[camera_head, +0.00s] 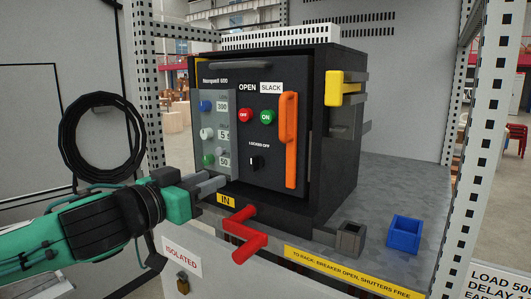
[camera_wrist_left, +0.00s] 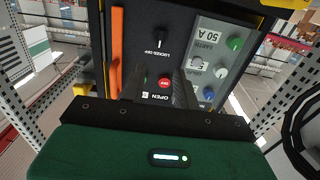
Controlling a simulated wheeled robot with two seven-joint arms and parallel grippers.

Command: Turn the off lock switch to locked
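The lock switch (camera_head: 256,162) is a small black knob with a white mark, under a "LOCKED OFF" label on the breaker's dark front panel. Its mark looks about upright. It also shows, upside down, in the left wrist view (camera_wrist_left: 160,43). My left gripper (camera_head: 222,182) is in front of the panel's lower left, left of and below the switch in the head view. In the left wrist view its two dark fingers (camera_wrist_left: 159,88) stand apart, with the red OFF button (camera_wrist_left: 164,83) seen between them. The gripper is open and empty. My right gripper is not in view.
An orange handle (camera_head: 288,140) stands right of the switch. Red and green (camera_head: 267,117) buttons sit above it, and coloured dials (camera_head: 207,134) to the left. A red crank (camera_head: 245,234) juts out below. A blue bin (camera_head: 405,234) stands on the grey shelf at right.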

